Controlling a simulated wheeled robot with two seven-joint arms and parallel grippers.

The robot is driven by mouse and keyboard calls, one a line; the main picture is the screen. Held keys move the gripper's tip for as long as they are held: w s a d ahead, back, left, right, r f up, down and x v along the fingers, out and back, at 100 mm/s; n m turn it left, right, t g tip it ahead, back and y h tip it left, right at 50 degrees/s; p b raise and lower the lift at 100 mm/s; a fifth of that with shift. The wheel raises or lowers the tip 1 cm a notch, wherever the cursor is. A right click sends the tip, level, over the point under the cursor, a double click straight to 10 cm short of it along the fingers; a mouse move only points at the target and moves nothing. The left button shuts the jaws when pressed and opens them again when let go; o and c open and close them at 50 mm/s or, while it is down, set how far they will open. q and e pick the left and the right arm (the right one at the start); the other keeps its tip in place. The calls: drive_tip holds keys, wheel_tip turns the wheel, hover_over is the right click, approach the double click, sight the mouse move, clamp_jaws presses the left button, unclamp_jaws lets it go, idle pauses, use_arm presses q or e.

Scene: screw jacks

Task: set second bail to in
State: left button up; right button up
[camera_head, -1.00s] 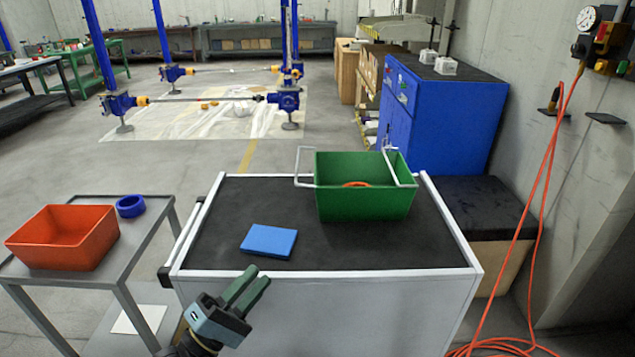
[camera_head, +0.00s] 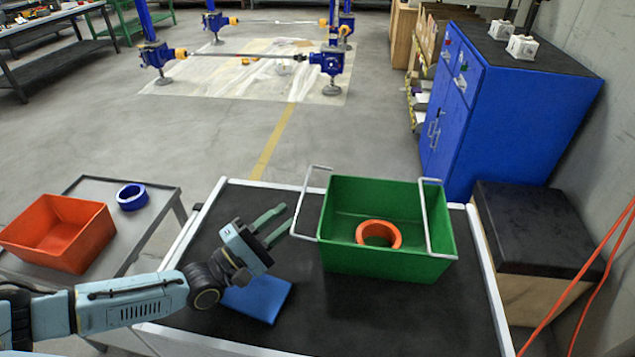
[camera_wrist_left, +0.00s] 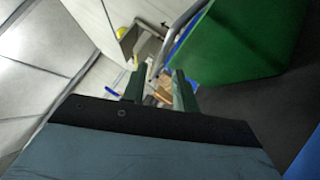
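The green crate (camera_head: 385,262) stands on the black-topped cart. One white wire bail (camera_head: 308,205) is swung outward past the crate's left end. The other bail (camera_head: 427,215) lies over the crate's right end, inside its outer edge. An orange ring (camera_head: 378,233) lies in the crate. My left gripper (camera_head: 286,217) is open and empty, its fingers just left of the outward bail and apart from it. In the left wrist view the open fingers (camera_wrist_left: 157,78) are near the green crate wall (camera_wrist_left: 245,45), with a grey bar (camera_wrist_left: 185,22) beyond. My right gripper is out of view.
A blue block (camera_head: 258,298) lies on the cart under my left wrist. A side table (camera_head: 150,222) at left holds an orange bin (camera_head: 60,240) and a blue ring (camera_head: 132,197). A blue cabinet (camera_head: 505,120) stands behind right. The cart top right of the block is clear.

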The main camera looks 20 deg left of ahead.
use_arm(q)
drive_tip(key=x, duration=0.7)
drive_tip(key=shift+p, duration=0.3)
drive_tip(key=shift+s+r, duration=0.1)
drive_tip(key=shift+s, duration=0.05)
clamp_jaws()
